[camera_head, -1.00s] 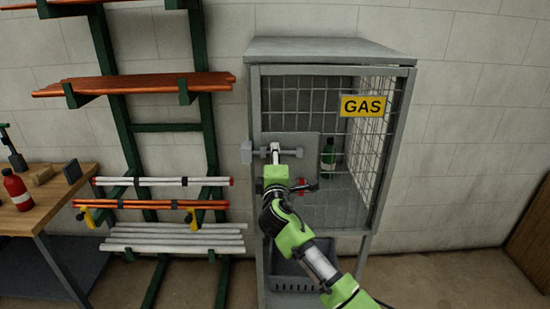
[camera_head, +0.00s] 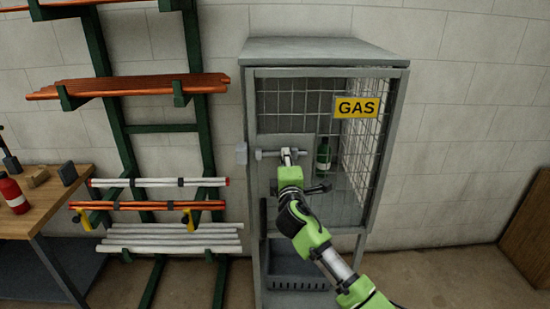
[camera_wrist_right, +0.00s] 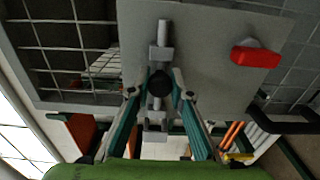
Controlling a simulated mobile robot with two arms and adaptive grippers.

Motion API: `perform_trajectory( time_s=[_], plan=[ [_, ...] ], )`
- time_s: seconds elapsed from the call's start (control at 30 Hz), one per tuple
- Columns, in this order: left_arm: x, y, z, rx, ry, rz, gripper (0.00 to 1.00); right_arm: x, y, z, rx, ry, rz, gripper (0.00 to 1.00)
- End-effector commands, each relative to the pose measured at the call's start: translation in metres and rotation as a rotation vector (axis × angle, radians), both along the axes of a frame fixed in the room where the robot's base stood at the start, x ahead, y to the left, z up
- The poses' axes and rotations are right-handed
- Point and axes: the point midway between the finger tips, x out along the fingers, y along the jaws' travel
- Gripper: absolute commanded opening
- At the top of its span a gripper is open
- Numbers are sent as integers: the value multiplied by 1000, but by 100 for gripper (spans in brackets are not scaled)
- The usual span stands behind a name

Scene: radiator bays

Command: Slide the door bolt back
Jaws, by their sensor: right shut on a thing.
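The grey door bolt (camera_head: 268,154) lies horizontally across the plate on the mesh door of the gas cabinet. Its left end stands a little apart from the grey keeper block (camera_head: 241,153) on the frame. My right gripper (camera_head: 290,157) is at the bolt's right part. In the right wrist view the gripper (camera_wrist_right: 160,90) has its fingers on both sides of the dark round bolt knob (camera_wrist_right: 160,82), shut on it. The bolt rod (camera_wrist_right: 163,32) also shows beyond the knob there. My left gripper is not in view.
A red handle (camera_wrist_right: 255,55) sticks out of the door plate beside the bolt. A green bottle (camera_head: 323,155) stands behind the mesh. A pipe rack (camera_head: 130,130) stands left of the cabinet, and a wooden bench (camera_head: 45,205) at far left.

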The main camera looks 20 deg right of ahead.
Motion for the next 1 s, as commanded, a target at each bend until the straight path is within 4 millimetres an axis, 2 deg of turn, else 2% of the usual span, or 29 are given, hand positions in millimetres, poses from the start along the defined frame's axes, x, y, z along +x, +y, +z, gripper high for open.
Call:
perform_trajectory(
  time_s=[0.03,0.2,0.23,0.3,0.73,0.87,1.0],
  plan=[
    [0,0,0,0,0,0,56,0,-5,-1,0,2,-9,0],
    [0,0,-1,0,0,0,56,0,-6,-1,0,2,-12,0],
    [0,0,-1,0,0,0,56,0,-6,-1,-1,2,-12,24],
    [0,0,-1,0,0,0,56,0,-6,-1,-1,2,-11,37],
    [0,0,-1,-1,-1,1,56,-6,-2,-1,-1,1,-7,37],
    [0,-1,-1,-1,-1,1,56,-22,3,-1,0,1,-6,37],
    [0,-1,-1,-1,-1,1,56,-49,10,-2,2,2,-6,37]
  ],
)
